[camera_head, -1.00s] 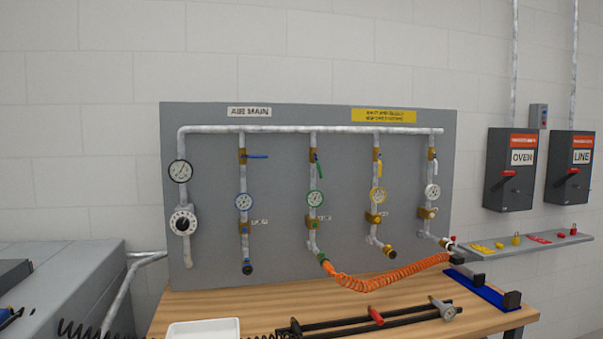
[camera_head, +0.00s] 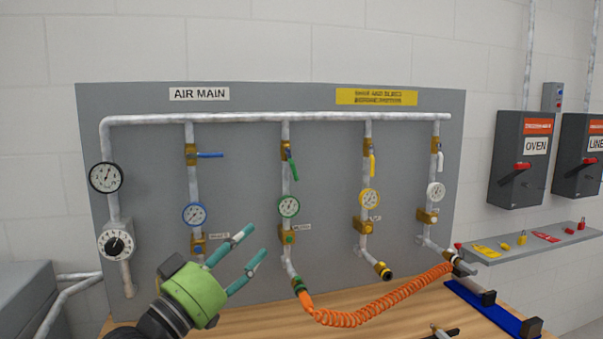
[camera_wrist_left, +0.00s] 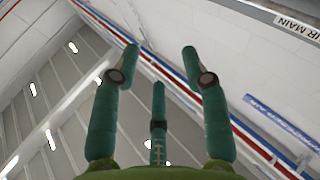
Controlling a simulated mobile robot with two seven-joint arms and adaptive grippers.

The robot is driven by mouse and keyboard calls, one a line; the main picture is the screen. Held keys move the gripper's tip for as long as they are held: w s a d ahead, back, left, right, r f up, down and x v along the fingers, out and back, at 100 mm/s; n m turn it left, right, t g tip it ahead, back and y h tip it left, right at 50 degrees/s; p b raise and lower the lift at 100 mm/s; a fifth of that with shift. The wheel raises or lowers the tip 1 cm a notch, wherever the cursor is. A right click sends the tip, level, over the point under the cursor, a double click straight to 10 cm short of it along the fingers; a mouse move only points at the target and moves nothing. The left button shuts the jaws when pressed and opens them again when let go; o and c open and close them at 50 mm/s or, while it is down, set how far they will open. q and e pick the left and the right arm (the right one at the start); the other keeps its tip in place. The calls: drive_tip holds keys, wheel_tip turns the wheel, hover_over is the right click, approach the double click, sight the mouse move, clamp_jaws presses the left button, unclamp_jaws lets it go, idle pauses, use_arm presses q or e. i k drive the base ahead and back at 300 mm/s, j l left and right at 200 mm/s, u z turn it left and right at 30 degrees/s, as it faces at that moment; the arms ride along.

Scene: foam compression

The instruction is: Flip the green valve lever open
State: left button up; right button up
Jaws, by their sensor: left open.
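The green valve lever (camera_head: 293,170) is on the second drop pipe of the grey panel, at a brass valve body (camera_head: 286,150). It hangs down and slants slightly right, nearly along the pipe. A green-rimmed gauge (camera_head: 289,206) is below it. My left gripper (camera_head: 247,249) is in the head view at lower left, below and left of the lever and apart from it. Its teal fingers are spread, empty, and point up and right. In the left wrist view the open fingers (camera_wrist_left: 160,62) frame only ceiling and wall; the lever is not visible there. My right gripper is not in view.
A blue lever (camera_head: 209,155) sticks out level on the left pipe; yellow (camera_head: 372,165) and white (camera_head: 439,161) levers hang down at right. An orange coiled hose (camera_head: 375,314) hangs below the panel. The wooden bench (camera_head: 270,322) lies beneath. Switch boxes (camera_head: 520,160) are at right.

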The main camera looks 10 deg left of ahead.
sight(294, 171)
drive_tip(key=i, duration=1.1)
